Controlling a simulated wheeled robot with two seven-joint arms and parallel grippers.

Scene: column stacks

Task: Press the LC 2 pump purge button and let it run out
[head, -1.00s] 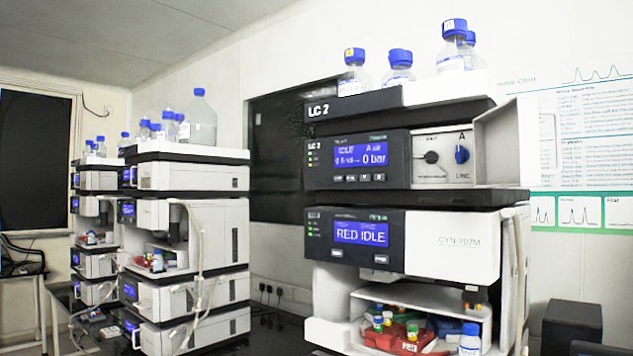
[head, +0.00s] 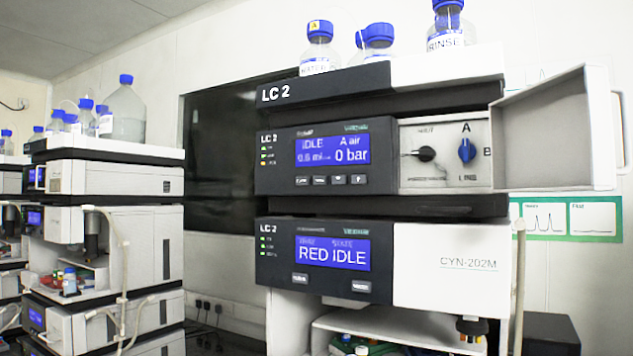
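The LC 2 stack stands right of centre in the head view. Its pump module (head: 283,160) has a blue screen (head: 332,154) reading IDLE, A air, a flow of about 0.6 and 0 bar. A row of small dark buttons (head: 331,180) sits under that screen; their labels are too small to read surely. To the right, behind an open white door (head: 556,130), are a black knob (head: 425,154) and a blue valve knob (head: 466,150) between marks A, B and LINE. Neither gripper is in view.
Below the pump, a module (head: 445,262) marked CYN-202M has a screen (head: 334,254) reading RED IDLE. Blue-capped bottles (head: 320,50) stand on top of the stack. Another stack (head: 115,180) stands to the left. The open door juts out at the right.

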